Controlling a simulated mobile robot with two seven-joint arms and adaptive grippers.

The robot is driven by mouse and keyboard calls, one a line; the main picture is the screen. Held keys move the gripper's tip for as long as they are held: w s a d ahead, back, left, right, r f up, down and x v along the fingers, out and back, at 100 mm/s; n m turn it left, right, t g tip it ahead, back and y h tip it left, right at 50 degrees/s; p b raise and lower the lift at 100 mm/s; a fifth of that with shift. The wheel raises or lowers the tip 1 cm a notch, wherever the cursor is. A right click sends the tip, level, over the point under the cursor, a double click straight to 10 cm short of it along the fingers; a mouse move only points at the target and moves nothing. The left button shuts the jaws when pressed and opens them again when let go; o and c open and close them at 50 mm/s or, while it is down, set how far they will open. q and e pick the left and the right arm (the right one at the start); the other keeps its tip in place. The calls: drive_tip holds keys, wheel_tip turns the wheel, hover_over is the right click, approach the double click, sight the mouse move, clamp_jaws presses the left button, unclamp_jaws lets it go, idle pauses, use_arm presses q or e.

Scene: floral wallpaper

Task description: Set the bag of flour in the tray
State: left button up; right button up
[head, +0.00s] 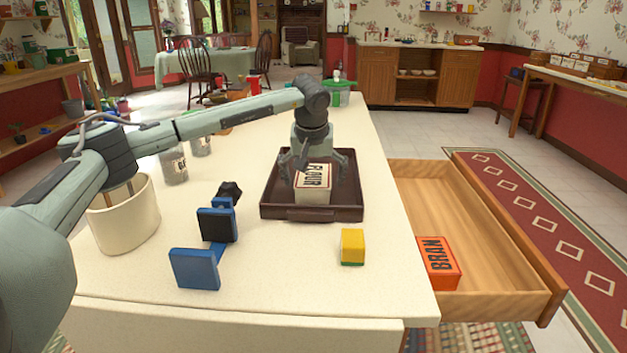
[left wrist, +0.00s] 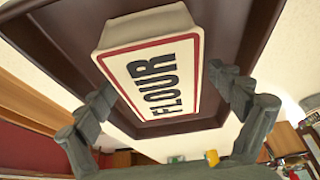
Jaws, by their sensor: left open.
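The bag of flour (head: 313,190) is a white block with a red border and the word FLOUR. It is inside the dark brown tray (head: 335,214) on the counter, and it also shows in the left wrist view (left wrist: 182,52) with the tray (left wrist: 268,22) around it. My left gripper (head: 313,166) is above the bag, pointing down. Its fingers (left wrist: 166,105) are spread on either side of the bag, with a gap visible at least on one side. Whether the bag's base lies flat on the tray floor is partly hidden. My right gripper is not in view.
A yellow and green box (head: 352,246) is in front of the tray. A blue clamp-like tool (head: 215,228) and a cream crock (head: 124,217) stand to the left. An open wooden drawer (head: 484,232) on the right holds an orange BRAN box (head: 438,264).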

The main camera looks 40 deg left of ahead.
use_arm(q)
drive_tip(key=v, duration=1.2)
drive_tip(key=shift+d+f, duration=0.1)
drive_tip(key=shift+d, duration=0.05)
